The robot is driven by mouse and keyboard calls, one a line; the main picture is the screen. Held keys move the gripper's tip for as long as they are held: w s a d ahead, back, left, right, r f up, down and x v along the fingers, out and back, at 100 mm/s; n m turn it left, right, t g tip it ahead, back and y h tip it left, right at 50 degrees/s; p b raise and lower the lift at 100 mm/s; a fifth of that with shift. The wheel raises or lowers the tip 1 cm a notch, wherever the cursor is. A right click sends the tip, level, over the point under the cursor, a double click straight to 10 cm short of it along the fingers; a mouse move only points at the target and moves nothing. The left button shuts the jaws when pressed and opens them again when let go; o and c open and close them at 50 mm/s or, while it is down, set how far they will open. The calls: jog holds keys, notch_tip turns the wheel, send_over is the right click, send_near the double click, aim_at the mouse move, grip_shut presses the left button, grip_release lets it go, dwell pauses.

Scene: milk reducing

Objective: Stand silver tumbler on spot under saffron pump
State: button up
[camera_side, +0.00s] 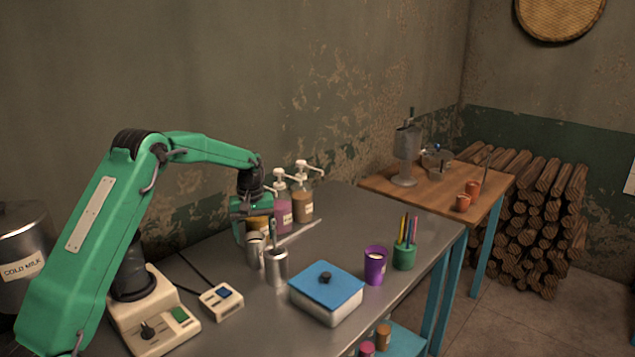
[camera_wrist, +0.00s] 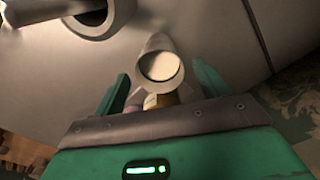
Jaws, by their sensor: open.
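The silver tumbler (camera_side: 253,250) stands upright on the metal table; pale liquid shows inside it. In the wrist view the tumbler (camera_wrist: 174,83) lies between the green fingers of my gripper (camera_wrist: 161,77), with gaps on both sides. In the side view my gripper (camera_side: 252,232) is open, low over the tumbler. A pump bottle with amber-brown contents (camera_side: 258,224) is partly hidden behind my gripper. A pink pump bottle (camera_side: 284,212) and a tan one (camera_side: 302,202) stand to its right. Labels are too small to read. I cannot make out the spot under the saffron pump.
A blue-lidded box (camera_side: 326,292), purple cup (camera_side: 375,266) and green pencil cup (camera_side: 404,256) stand to the right. The table's back right is clear.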

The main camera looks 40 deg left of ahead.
notch_tip(320, 180, up, 6)
jog(key=shift+r, duration=0.25)
dwell(0.6)
